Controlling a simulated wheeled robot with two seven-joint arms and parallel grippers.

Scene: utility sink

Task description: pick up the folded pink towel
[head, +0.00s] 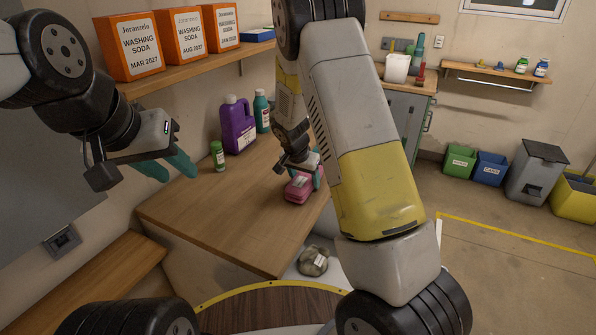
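The folded pink towel (297,191) lies on the wooden counter (225,215), near its right edge. My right gripper (304,177) points down right at the towel. One teal finger shows at the towel's right side; the other finger is hard to make out, so I cannot tell whether the grip is closed on it. My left gripper (168,168) is at the left, in the air in front of the counter's back left part. Its two teal fingers are apart with nothing between them.
A purple jug (238,127), a green bottle (218,155) and a teal bottle (261,111) stand at the counter's back. Orange washing soda boxes (136,47) sit on a shelf (200,65) above. A metal object (313,261) lies beyond the counter's front right edge.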

